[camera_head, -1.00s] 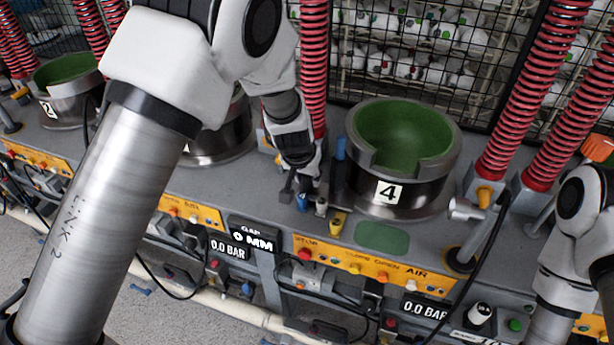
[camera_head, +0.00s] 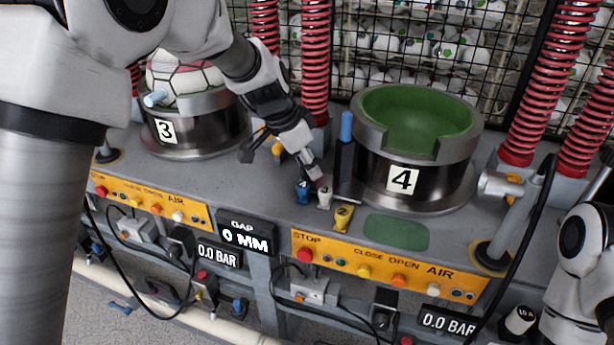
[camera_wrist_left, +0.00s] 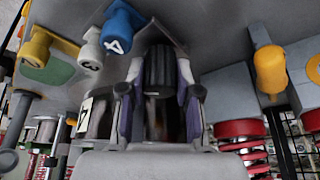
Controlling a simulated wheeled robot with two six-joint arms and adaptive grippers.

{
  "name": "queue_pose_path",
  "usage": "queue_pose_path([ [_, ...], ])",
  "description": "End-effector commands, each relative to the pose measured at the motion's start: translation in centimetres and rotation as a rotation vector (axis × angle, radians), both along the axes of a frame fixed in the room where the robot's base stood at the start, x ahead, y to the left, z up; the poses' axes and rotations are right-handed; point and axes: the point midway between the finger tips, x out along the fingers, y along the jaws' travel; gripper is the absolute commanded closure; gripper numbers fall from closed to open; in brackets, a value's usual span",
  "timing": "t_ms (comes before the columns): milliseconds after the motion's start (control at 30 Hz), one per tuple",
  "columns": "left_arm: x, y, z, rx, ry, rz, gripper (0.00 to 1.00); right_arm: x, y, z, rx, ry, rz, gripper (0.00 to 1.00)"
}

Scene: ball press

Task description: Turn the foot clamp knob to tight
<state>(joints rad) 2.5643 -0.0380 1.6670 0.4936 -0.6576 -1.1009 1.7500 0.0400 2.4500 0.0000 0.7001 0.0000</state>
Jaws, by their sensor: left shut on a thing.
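The foot clamp knob (camera_wrist_left: 160,68) is a dark ribbed cylinder in the left wrist view. My left gripper (camera_head: 316,178) is shut on it, with one finger on each side. In the head view the gripper points down behind small blue, white and yellow blocks, and the knob cannot be made out clearly there. The numbered blue block (camera_wrist_left: 116,30) is close beside the gripper in the wrist view. Any tightness mark on the knob is not visible. My right arm shows at the right edge, but its gripper is out of frame.
Press cup 4 (camera_head: 370,168) stands empty, right of the gripper. Cup 3 (camera_head: 190,128) holds a ball at left. The white block (camera_head: 324,198) and yellow block (camera_head: 343,216) stand close by. Red springs (camera_head: 314,60) rise behind. A gap display (camera_head: 245,236) reads 0 MM.

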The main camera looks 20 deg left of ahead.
Motion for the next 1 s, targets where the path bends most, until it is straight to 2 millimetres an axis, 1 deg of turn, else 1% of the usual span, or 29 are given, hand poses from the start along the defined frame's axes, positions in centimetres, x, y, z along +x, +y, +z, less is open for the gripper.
queue_pose_path([
  [33, 0.0, 0.0, -0.5, -0.002, 0.004, -0.04, 1.0, 0.0, 0.0, -0.6, 0.0, 0.0, 0.0, 1.0],
  [100, 0.0, 0.0, -0.4, -0.001, 0.003, -0.106, 1.0, 0.0, 0.0, -0.9, 0.0, 0.0, 0.0, 1.0],
  [300, 0.0, 0.0, -0.3, -0.001, 0.006, -0.298, 1.0, 0.0, 0.0, -1.1, 0.0, 0.0, 0.0, 1.0],
  [700, -0.1, -0.1, -0.1, 0.0, 0.008, -0.65, 1.0, 0.0, 0.0, 0.0, 0.0, 0.0, 0.0, 1.0],
  [1000, -0.2, -0.1, -0.2, 0.0, 0.008, -0.806, 1.0, 0.0, 0.0, 0.6, 0.0, 0.0, 0.0, 1.0],
])
